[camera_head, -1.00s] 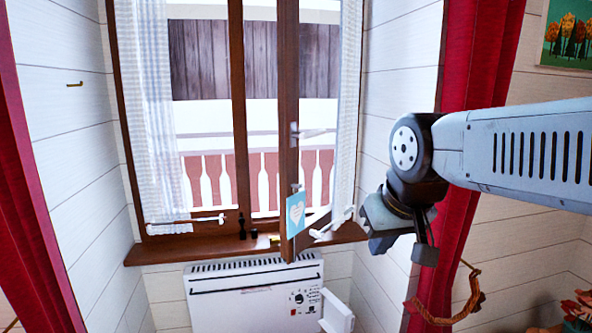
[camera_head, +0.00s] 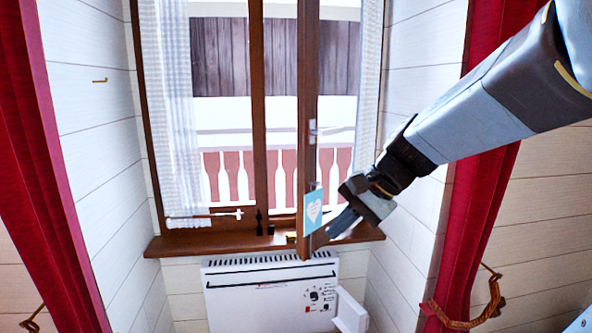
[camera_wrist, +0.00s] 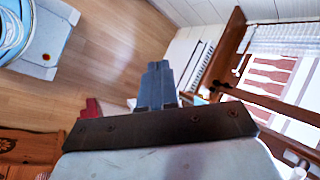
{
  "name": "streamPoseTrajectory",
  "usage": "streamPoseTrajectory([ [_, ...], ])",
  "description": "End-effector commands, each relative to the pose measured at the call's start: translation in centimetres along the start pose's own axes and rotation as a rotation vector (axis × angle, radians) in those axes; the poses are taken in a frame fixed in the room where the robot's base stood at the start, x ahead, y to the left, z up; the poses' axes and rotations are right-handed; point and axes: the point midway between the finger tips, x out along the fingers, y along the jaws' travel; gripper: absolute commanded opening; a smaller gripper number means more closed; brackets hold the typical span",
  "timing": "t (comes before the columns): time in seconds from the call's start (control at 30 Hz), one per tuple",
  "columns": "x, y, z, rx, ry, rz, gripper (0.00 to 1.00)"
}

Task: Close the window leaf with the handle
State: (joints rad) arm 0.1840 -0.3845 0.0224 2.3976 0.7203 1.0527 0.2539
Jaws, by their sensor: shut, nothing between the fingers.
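The brown window leaf (camera_head: 309,60) stands swung open into the room, its free edge near the middle of the head view. Its pale handle (camera_head: 313,131) is about halfway up that edge. A blue card with a white heart (camera_head: 313,210) hangs low on the leaf. My gripper (camera_head: 337,228) is shut and empty, just right of the card and low by the leaf; I cannot tell whether it touches. The wrist view shows the closed fingers (camera_wrist: 157,80) from behind, with the window frame (camera_wrist: 285,108) at the right.
The brown sill (camera_head: 205,241) runs below the window, with small dark items (camera_head: 259,222) on it. A white heater (camera_head: 265,290) is mounted beneath. Red curtains (camera_head: 60,150) hang on both sides. White side walls (camera_head: 412,80) border the window recess.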

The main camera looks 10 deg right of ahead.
Motion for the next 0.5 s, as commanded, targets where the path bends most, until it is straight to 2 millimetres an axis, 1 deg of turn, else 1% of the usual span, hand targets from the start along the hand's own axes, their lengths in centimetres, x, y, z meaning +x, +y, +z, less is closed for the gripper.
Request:
streamPoseTrajectory([
  [0.03, 0.5, -1.0, -1.1, 0.096, -0.039, -0.045, 0.00],
  [0.1, 1.0, -2.5, -2.5, 0.233, -0.097, -0.118, 0.00],
  [0.17, 1.3, -3.8, -4.0, 0.348, -0.145, -0.183, 0.00],
  [0.27, 1.5, -5.8, -6.9, 0.539, -0.223, -0.295, 0.00],
  [0.37, 1.5, -7.4, -10.4, 0.726, -0.301, -0.413, 0.00],
  [0.4, 1.4, -7.9, -12.0, 0.798, -0.331, -0.462, 0.00],
  [0.47, 1.2, -8.6, -14.4, 0.902, -0.376, -0.538, 0.00],
  [0.5, 1.0, -8.8, -16.1, 0.969, -0.403, -0.588, 0.00],
])
